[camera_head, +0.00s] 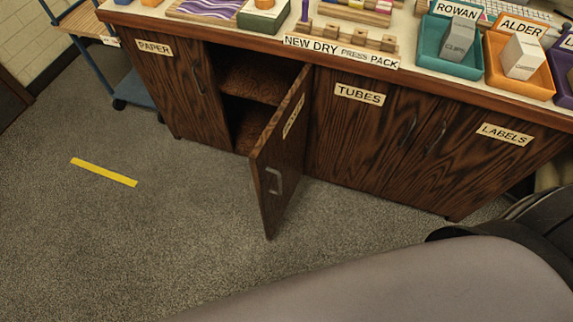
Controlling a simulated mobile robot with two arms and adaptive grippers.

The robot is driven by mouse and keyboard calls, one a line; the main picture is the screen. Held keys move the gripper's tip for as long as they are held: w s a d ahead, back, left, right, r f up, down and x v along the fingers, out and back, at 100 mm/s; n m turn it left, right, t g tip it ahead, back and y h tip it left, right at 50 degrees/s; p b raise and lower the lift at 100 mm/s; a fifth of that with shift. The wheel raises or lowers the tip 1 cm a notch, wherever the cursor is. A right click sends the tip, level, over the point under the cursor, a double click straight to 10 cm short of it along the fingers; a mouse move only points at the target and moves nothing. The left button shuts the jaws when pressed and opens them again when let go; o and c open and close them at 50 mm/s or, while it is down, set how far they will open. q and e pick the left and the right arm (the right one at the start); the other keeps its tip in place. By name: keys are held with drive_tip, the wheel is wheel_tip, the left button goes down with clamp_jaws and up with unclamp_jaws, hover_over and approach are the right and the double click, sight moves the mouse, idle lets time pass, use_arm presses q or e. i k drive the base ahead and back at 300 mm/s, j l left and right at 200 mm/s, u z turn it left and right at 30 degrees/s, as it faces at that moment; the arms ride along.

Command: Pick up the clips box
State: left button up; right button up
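A grey box (457,42) with small lettering that appears to read CLIPS stands in the teal tray (436,64) labelled ROWAN, on the counter at the upper right. The ROWAN label hides part of the tray's back. A paler box (522,57) stands in the orange tray (500,78) labelled ALDER, to the right; its lettering is too small to read. Neither of my grippers is in view. A grey link of my arm fills the bottom right of the picture.
Below the counter (250,37), one cabinet door (278,160) hangs open into the room over the floor. A blue cart (135,90) stands at the upper left. The carpet (140,240) is clear except for a yellow strip (104,172).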

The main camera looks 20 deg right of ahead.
sight(458, 37)
drive_tip(key=z, duration=1.55)
